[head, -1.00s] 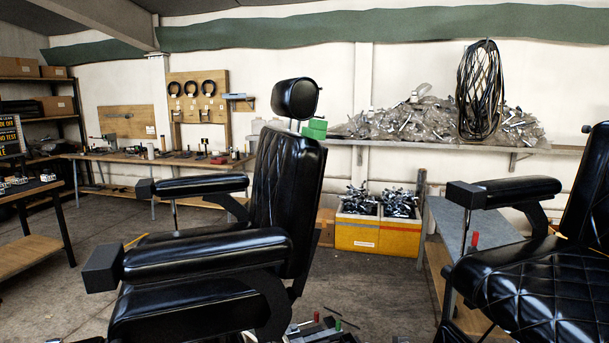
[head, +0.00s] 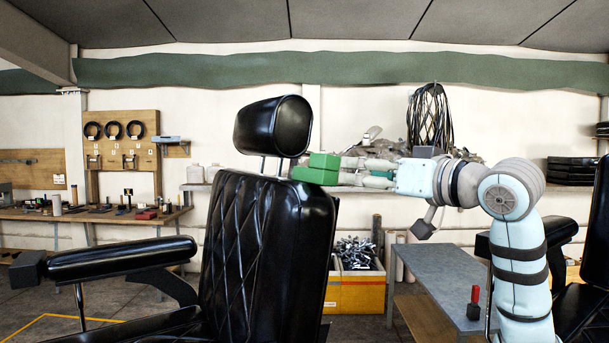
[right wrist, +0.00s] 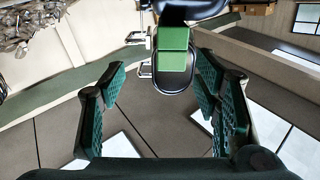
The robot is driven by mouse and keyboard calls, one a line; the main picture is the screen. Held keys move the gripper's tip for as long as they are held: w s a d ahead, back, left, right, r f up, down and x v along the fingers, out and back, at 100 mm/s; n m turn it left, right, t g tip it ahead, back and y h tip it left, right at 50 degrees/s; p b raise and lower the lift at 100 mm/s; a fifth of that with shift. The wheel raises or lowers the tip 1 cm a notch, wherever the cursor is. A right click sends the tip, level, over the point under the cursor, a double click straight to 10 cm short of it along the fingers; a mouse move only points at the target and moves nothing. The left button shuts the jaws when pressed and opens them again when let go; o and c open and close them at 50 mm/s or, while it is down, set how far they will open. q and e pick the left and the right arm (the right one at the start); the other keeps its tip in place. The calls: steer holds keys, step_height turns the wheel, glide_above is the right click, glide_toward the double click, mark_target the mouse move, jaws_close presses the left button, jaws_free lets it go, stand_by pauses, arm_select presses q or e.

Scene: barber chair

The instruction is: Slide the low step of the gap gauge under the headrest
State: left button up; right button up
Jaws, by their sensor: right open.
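The green gap gauge (head: 318,168) is a two-level stepped block at the top right of the barber chair's backrest (head: 265,235), just beside and below the black headrest (head: 273,126). My right gripper (head: 350,168) comes in from the right, its fingertips close to the gauge's right end. In the right wrist view, the open fingers (right wrist: 161,65) are spread to either side of the green gauge (right wrist: 173,55), with clear space beside it. The headrest (right wrist: 172,85) is behind the gauge there, with chrome posts at left. Whether the gauge reaches under the headrest is unclear. My left gripper is not in view.
The armrest (head: 120,258) juts out at left. A grey bench (head: 440,280) stands at lower right, near another black chair (head: 590,240). A yellow crate (head: 355,290) of metal parts is behind the backrest. A wall shelf (head: 520,182) runs behind my right arm.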

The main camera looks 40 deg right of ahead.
mark_target(318, 160)
steer(key=w, duration=0.2)
steer(key=w+p, duration=0.1)
steer(key=w+r, duration=0.1)
steer(key=w, duration=0.1)
steer(key=shift+w+a+p, duration=0.3)
steer(key=shift+a+p, duration=0.1)
steer(key=w, duration=0.2)
steer(key=w+p, duration=0.1)
steer(key=w, duration=0.1)
steer(key=w+r+p, duration=0.1)
steer(key=w, duration=0.1)
steer(key=shift+a, duration=0.35)
steer(key=shift+w+f, duration=0.1)
steer(key=shift+w, duration=0.15)
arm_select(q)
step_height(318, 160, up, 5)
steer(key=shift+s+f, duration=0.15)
arm_select(e)
steer(key=shift+s, duration=0.1)
jaws_close()
